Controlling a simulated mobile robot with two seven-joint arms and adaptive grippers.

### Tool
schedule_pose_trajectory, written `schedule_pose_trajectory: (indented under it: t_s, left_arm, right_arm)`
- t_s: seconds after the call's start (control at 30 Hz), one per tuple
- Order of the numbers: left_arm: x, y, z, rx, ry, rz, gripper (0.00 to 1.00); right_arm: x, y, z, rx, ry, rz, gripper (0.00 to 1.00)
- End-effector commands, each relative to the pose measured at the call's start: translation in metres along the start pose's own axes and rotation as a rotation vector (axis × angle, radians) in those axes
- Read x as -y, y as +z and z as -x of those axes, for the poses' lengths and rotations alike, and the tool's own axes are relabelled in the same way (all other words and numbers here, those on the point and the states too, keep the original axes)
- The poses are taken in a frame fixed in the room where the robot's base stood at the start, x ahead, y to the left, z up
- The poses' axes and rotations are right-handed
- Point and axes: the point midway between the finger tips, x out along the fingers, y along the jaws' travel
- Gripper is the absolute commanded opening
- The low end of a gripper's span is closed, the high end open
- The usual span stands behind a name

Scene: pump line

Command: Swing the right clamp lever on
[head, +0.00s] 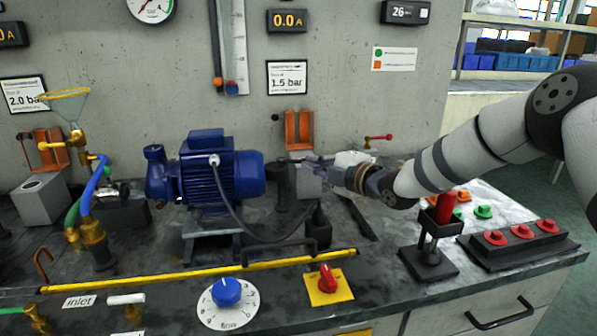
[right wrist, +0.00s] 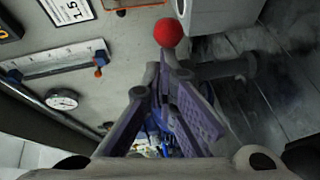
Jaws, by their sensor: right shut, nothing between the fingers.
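The right clamp (head: 298,130) is an orange bracket against the back wall, right of the blue motor, above a grey block (head: 309,182). My right gripper (head: 294,159) reaches in from the right, just below the clamp, fingers pointing left. In the right wrist view, the fingertips (right wrist: 168,66) are together and empty, and a red ball (right wrist: 168,32) shows just beyond them. I cannot tell whether they touch it. My left gripper is out of view.
The blue motor (head: 208,170) stands left of my right gripper, its grey cable looping below. A red-handled valve (head: 378,138) is behind my forearm. A red-topped stand (head: 440,220) and a red button box (head: 520,240) are at the right. A yellow rail (head: 190,272) runs along the front.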

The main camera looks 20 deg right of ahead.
Motion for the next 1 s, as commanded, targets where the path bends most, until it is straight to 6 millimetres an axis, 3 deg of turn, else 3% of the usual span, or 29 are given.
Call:
schedule_pose_trajectory:
  t_s: [1.0]
  left_arm:
    - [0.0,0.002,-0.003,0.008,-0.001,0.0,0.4]
  right_arm:
    - [-0.002,0.015,-0.008,0.006,-0.002,-0.001,0.0]
